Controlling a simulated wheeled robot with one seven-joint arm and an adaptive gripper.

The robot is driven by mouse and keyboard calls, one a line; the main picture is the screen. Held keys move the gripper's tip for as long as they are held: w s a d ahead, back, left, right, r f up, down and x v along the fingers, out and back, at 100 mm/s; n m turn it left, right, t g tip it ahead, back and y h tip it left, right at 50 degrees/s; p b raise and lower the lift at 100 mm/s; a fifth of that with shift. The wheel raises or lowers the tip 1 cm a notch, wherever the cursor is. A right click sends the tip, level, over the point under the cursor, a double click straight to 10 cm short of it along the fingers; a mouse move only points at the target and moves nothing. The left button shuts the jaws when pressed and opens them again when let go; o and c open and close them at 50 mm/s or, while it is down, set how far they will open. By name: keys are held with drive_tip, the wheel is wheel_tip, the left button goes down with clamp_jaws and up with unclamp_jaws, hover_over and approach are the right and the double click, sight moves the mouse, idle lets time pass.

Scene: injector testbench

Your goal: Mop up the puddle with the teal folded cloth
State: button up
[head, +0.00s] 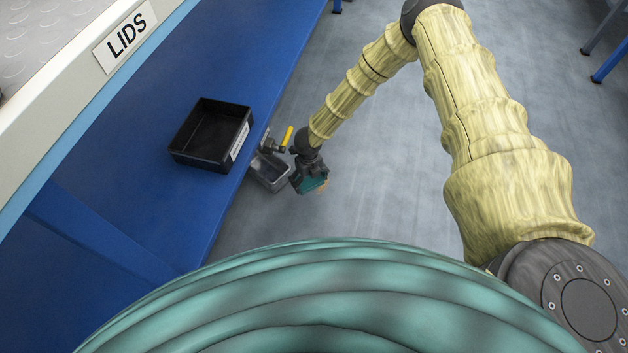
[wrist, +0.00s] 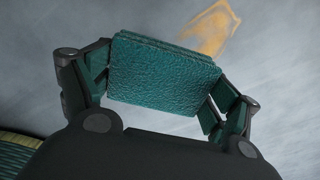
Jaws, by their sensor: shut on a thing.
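The teal folded cloth (wrist: 160,78) is a flat, textured pad held between the two fingers of my gripper (wrist: 160,90), which is shut on it. In the head view the cloth (head: 309,184) shows below my gripper (head: 308,178), above the grey floor. The puddle (wrist: 211,29) is an amber patch on the floor, seen just beyond the cloth's far edge in the wrist view. In the head view only a small orange-brown bit shows beside the cloth, and the rest is hidden. I cannot tell whether the cloth touches the floor.
A blue bench shelf (head: 262,85) runs along the left, with a black bin (head: 190,158) on it. A grey tray (head: 268,172) and a yellow-handled valve (head: 287,137) are close to the left of my gripper. The floor (head: 380,150) to the right is clear.

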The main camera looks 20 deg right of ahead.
drive_tip(key=n, duration=0.1)
drive_tip(key=n+p, duration=0.1)
drive_tip(key=n, duration=0.1)
drive_tip(key=s+n, duration=0.1)
drive_tip(key=n, duration=0.1)
drive_tip(key=shift+d, duration=0.4)
drive_tip(key=n, duration=0.2)
drive_tip(key=d+n+p, duration=0.1)
drive_tip(key=shift+s+f+n, duration=0.1)
drive_tip(key=shift+s+n, duration=0.1)
drive_tip(key=shift+n, duration=0.2)
